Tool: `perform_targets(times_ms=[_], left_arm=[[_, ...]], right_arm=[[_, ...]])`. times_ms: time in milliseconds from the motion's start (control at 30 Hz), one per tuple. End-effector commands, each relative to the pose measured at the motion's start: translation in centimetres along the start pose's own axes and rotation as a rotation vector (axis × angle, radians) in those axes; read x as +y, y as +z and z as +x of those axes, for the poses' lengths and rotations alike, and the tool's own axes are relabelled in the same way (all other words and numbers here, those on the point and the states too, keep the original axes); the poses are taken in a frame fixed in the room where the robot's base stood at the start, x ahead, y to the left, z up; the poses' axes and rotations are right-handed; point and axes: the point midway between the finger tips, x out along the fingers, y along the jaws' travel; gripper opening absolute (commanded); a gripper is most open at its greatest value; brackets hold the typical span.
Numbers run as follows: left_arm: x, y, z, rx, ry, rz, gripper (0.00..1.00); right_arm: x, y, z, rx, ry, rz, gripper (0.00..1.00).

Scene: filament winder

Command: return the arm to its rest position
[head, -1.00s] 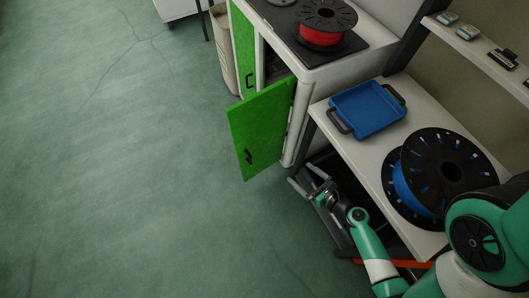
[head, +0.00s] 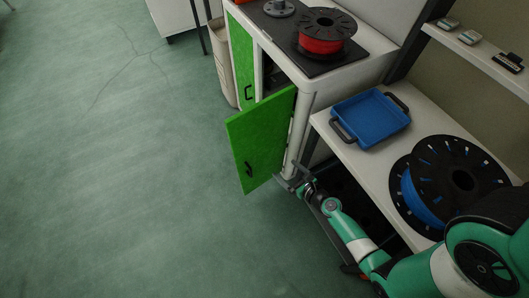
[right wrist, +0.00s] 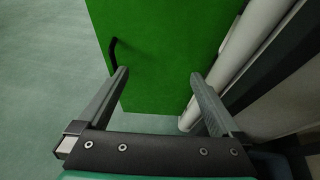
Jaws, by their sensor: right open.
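My right gripper (head: 289,182) is open and empty in the head view, close to the lower edge of the open green cabinet door (head: 262,140). In the right wrist view its two fingers (right wrist: 160,90) stand wide apart with nothing between them. The green door (right wrist: 165,45) fills the space beyond the fingers, with its black handle (right wrist: 113,55) beyond the left finger. I cannot tell whether a finger touches the door. My left gripper is not in view.
The white cabinet (head: 330,83) bears a red filament spool (head: 322,46). To its right a bench holds a blue tray (head: 372,117) and a large black spool with blue filament (head: 455,178). Shelf items sit at upper right. The green floor (head: 110,180) at left is clear.

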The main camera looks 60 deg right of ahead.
Motion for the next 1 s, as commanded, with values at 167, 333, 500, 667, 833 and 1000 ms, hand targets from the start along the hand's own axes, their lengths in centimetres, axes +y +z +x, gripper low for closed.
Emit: perform_targets(times_ms=[167, 333, 500, 667, 833, 1000], left_arm=[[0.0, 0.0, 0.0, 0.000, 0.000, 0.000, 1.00], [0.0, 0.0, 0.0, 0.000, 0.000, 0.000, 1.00], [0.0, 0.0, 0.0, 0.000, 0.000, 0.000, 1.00], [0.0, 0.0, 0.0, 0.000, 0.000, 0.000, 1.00], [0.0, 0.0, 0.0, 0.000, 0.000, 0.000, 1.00], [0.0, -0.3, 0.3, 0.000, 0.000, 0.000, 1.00]], right_arm=[[0.0, 0.0, 0.0, 0.000, 0.000, 0.000, 1.00], [0.0, 0.0, 0.0, 0.000, 0.000, 0.000, 1.00], [0.0, 0.0, 0.0, 0.000, 0.001, 0.000, 1.00], [0.0, 0.0, -0.1, 0.000, 0.001, 0.000, 1.00], [0.0, 0.0, -0.1, 0.001, 0.001, 0.000, 1.00], [0.0, 0.0, -1.9, 0.002, -0.001, 0.001, 1.00]])
